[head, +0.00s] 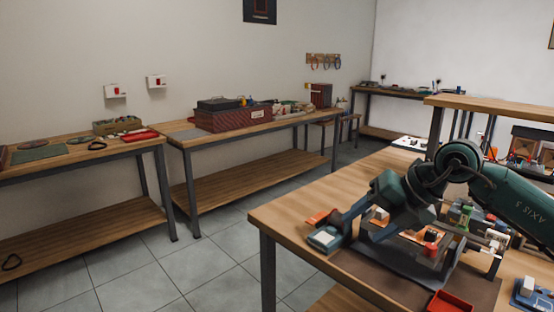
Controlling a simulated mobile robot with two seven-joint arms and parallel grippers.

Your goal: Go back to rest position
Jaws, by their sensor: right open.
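My right arm comes in from the right edge, green with dark joints. My right gripper (347,236) hangs over the near wooden workbench (290,212), at the left side of the things on it. Its jaws are open and point down to the left. I see nothing clearly held between them. The arm and gripper hide part of the bench top behind them. My left gripper is not in view.
Small parts and a fixture crowd the bench beneath my arm, with a red tray (450,302) at the front. A raised wooden shelf (490,106) stands behind the arm. Two benches line the left wall, one bearing a red toolbox (233,119). Tiled floor (150,268) between is clear.

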